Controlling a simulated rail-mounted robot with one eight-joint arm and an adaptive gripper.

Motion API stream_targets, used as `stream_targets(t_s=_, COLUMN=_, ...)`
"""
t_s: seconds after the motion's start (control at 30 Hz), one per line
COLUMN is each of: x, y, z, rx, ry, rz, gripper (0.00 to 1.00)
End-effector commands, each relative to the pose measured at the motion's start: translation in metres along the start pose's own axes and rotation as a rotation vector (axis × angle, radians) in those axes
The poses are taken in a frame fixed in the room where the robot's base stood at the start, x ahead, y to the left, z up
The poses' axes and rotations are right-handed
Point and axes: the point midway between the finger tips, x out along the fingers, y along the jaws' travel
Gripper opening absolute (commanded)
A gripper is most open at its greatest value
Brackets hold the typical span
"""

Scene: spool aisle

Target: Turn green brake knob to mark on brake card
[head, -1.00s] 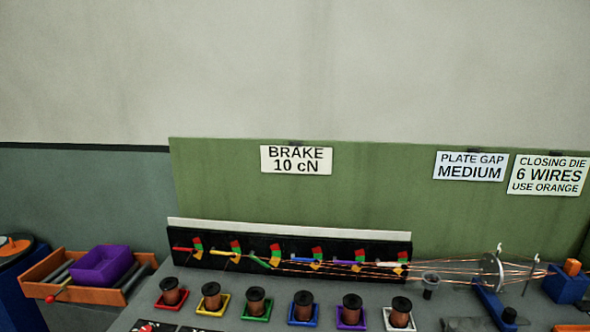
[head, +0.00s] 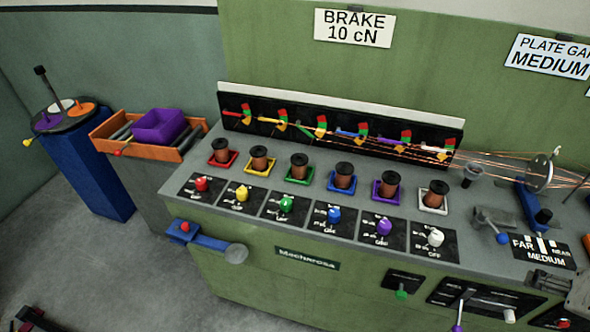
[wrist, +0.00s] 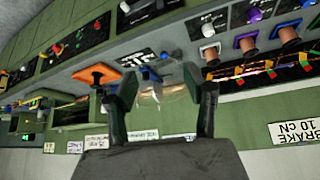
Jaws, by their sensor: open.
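The green brake knob (head: 286,204) sits on its black dial plate, third from the left in a row of coloured knobs on the sloped console front. Its plate carries small marks and the word OFF; the mark values are too small to read. The brake card (head: 354,27) on the green wall reads BRAKE 10 cN. It also shows upside down in the wrist view (wrist: 298,131). My gripper (wrist: 160,82) is open and empty in the wrist view, with grey machine surface beyond its fingers. The green knob cannot be made out there; the white knob (wrist: 207,30) is up to the right.
Several copper spools stand in coloured trays behind the knobs, such as the green tray (head: 300,180). Wires run right to a round plate (head: 539,173). A blue lever (head: 205,240) juts from the console's left front. An orange box (head: 105,140) stands left.

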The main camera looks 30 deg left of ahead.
Motion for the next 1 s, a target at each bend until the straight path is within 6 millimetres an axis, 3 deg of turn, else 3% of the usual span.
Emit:
stream_targets(t_s=0.17, x=0.003, y=-0.028, z=-0.034, rx=-0.102, ry=-0.049, rz=-0.043, gripper=0.47)
stream_targets(t_s=0.47, x=0.021, y=-0.099, z=-0.09, rx=-0.321, ry=-0.151, rz=-0.127, gripper=0.47)
stream_targets(t_s=0.73, x=0.048, y=-0.18, z=-0.125, rx=-0.523, ry=-0.237, rz=-0.197, gripper=0.47)
stream_targets(t_s=1.0, x=0.081, y=-0.274, z=-0.138, rx=-0.73, ry=-0.318, rz=-0.263, gripper=0.47)
